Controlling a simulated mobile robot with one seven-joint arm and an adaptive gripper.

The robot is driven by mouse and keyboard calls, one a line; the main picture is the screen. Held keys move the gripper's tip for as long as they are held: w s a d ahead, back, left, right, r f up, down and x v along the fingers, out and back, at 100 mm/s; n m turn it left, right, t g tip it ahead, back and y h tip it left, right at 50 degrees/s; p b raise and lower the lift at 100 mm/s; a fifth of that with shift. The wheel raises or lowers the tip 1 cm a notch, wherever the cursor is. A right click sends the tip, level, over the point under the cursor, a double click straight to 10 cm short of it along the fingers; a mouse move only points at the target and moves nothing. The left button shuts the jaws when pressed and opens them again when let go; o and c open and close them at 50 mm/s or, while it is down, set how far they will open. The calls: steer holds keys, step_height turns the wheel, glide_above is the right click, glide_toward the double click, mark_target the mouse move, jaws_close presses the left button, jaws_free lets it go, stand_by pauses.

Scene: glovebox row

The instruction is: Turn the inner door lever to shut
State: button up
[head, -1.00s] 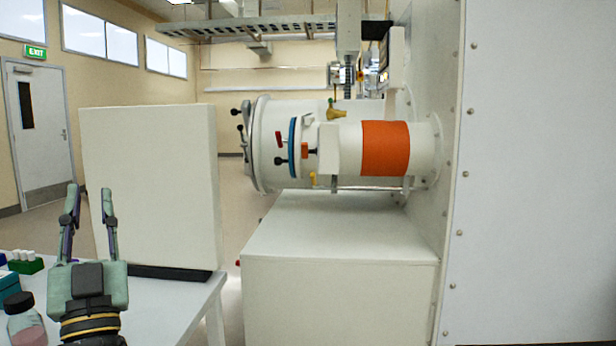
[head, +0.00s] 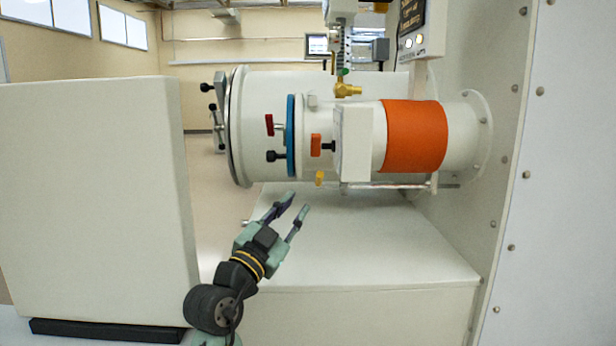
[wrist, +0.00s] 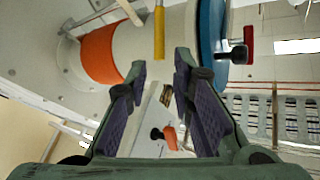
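In the head view an orange lever (head: 316,145) on a black stub sits at the left side of a white box (head: 353,143) on the small antechamber; it looks like the inner door lever, but no label confirms this. In the wrist view the orange lever (wrist: 170,137) shows between my fingers, farther off. My gripper (head: 297,203) is open and empty, below and left of the lever and apart from it. A yellow handle (head: 319,178) hangs under the chamber near my fingertips. A red handle (head: 269,124) and a black knob (head: 272,156) sit at the blue ring (head: 291,135).
An orange band (head: 413,136) wraps the small chamber, and a brass-yellow valve (head: 347,89) stands above. A large round antechamber (head: 240,127) lies behind. A white cabinet top (head: 380,240) is clear below. A tall white panel (head: 95,200) stands at the left.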

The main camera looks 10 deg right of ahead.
mark_target(318, 180)
steer(key=p+x, duration=0.3)
steer(key=x, duration=0.7)
steer(key=shift+d+r, duration=0.1)
steer(key=shift+d, duration=0.1)
steer(key=shift+c, duration=0.4)
jaws_close()
